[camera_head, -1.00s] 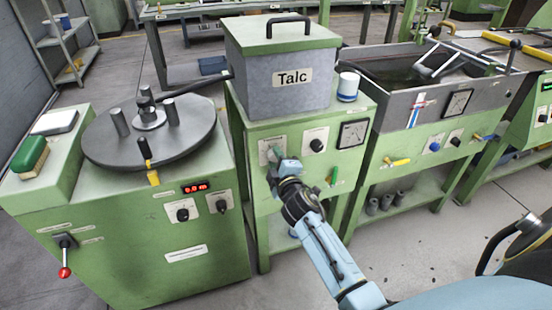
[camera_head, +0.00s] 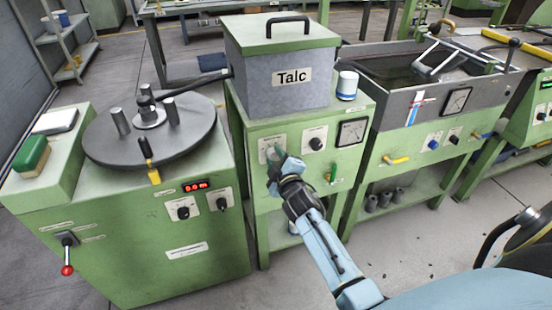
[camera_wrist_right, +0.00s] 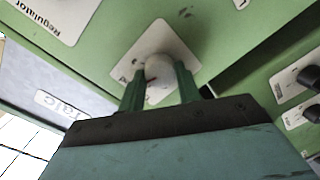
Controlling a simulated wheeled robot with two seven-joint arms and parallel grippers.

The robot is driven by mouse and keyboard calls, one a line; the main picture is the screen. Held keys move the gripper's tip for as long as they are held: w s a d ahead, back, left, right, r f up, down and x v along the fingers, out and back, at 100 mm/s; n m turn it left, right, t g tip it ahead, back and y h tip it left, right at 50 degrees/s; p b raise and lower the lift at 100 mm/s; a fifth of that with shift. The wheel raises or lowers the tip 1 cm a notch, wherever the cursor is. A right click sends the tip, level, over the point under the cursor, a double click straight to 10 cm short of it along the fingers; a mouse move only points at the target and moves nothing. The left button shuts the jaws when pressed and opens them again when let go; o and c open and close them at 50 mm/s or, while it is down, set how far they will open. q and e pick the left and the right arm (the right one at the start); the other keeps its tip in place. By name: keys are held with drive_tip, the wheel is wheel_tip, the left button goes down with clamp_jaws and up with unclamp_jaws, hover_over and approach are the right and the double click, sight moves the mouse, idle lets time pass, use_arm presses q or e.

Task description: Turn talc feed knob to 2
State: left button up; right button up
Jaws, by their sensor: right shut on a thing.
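The grey talc hopper, labelled "Talc" (camera_head: 250,72), stands on a green cabinet (camera_head: 262,185) in the middle of the head view. A pale round knob (camera_wrist_right: 158,68) with a red mark sits on a white plate in the right wrist view. My right gripper (camera_wrist_right: 160,84) is shut on this knob, with one green finger on each side. In the head view the right gripper (camera_head: 274,158) is at the left plate on the cabinet front and mostly covers the knob. The scale numbers are too hidden and small to read. My left gripper is not in view.
A black knob (camera_head: 316,143) and a dial gauge (camera_head: 352,132) are to the right on the same cabinet. A green lever (camera_head: 333,174) is below them. The turntable machine (camera_head: 140,240) stands left, and a water trough (camera_head: 400,105) right.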

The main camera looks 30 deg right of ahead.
drive_tip(key=o, duration=1)
drive_tip(key=shift+s, duration=0.1)
drive_tip(key=shift+s+a, duration=0.1)
drive_tip(key=shift+s, duration=0.15)
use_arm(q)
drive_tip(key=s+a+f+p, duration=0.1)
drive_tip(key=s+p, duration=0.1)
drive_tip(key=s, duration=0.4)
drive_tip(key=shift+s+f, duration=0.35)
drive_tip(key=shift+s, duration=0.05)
use_arm(e)
drive_tip(key=v, duration=1.2)
drive_tip(key=shift+s+a, duration=0.1)
drive_tip(key=shift+s, duration=0.25)
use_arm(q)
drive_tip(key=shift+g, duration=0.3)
